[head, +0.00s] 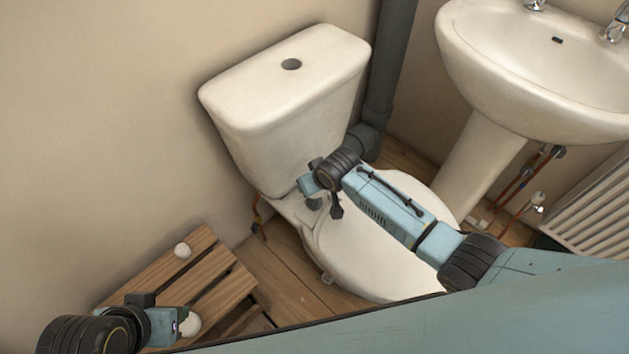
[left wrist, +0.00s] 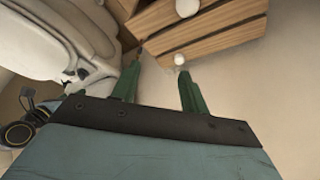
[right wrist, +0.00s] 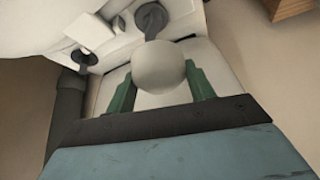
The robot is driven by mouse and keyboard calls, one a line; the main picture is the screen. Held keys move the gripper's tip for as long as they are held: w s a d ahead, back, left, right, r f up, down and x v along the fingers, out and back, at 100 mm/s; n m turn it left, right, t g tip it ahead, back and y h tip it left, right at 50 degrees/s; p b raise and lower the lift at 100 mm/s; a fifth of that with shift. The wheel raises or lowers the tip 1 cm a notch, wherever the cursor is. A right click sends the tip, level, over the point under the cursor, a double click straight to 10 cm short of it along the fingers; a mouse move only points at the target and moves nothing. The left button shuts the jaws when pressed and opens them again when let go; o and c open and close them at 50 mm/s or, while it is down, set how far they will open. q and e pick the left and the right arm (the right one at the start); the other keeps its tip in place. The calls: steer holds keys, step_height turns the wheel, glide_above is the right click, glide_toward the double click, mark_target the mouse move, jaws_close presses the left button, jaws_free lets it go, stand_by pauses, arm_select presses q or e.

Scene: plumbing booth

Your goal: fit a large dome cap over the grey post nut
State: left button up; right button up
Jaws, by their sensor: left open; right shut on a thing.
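My right gripper (head: 306,186) is over the back of the toilet pan, in front of the cistern. In the right wrist view the right gripper (right wrist: 160,85) is shut on a white dome cap (right wrist: 160,66). A round grey nut (right wrist: 150,16) shows just beyond the cap, apart from it in the picture; a second grey nut (right wrist: 82,59) is to the left. Two more white domes, one (head: 183,250) and another (head: 189,325), rest on the slatted wooden stool. My left gripper (head: 165,322) is beside the nearer dome. The left wrist view shows the left gripper (left wrist: 158,68) open and empty.
The white cistern (head: 285,85) and toilet lid (head: 370,255) surround my right gripper closely. A grey pipe (head: 385,75) runs up behind. The slatted stool (head: 210,265) stands left; a basin (head: 535,75) and radiator (head: 595,215) are right.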

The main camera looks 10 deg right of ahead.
steer(key=shift+f, duration=0.3)
steer(key=shift+f+b, duration=0.4)
steer(key=shift+b, duration=0.3)
steer(key=shift+f+b, duration=0.35)
steer(key=shift+b, duration=0.05)
arm_select(q)
steer(key=shift+w+d+r+t+h, duration=1.3)
steer(key=shift+w+d+r+t, duration=1.2)
steer(key=shift+w+r+t, duration=2.25)
arm_select(e)
steer(key=shift+f+b, duration=0.35)
steer(key=shift+b, duration=0.1)
steer(key=shift+f+b, duration=0.45)
steer(key=shift+b, duration=0.1)
steer(key=shift+f+b, duration=0.45)
steer(key=shift+b, duration=0.1)
steer(key=shift+f, duration=0.65)
arm_select(q)
step_height(320, 180, up, 10)
steer(key=w+d+m+t+h, duration=0.1)
steer(key=w+d+t+h, duration=0.1)
steer(key=t, duration=0.5)
steer(key=shift+d+r+h+b, duration=0.15)
steer(key=shift+d+h+b, duration=0.15)
steer(key=shift+h, duration=0.2)
arm_select(e)
steer(key=shift+f, duration=0.6)
